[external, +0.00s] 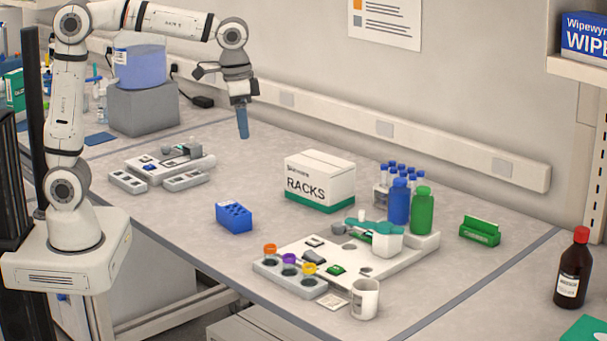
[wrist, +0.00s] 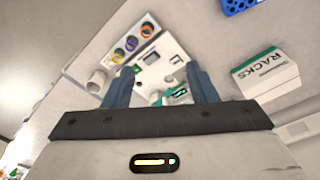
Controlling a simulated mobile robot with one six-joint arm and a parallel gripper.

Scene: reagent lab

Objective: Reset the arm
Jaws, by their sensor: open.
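My white arm (external: 66,115) rises from its base at the left and reaches over the bench. My gripper (external: 242,122) hangs in the air above the back of the bench, left of the RACKS box, its blue fingers pointing down. In the wrist view my gripper (wrist: 160,88) shows two blue fingers spread apart, with nothing between them. The white device board with the teal-topped unit (wrist: 172,92) lies well beyond the fingertips. The gripper touches nothing that I can see.
A RACKS box (external: 319,181), a blue tube rack (external: 234,217), a blue bottle (external: 398,202), a green bottle (external: 421,210) and a white mug (external: 365,299) stand on the bench. A brown bottle (external: 572,268) is at the right. Bench below the gripper is clear.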

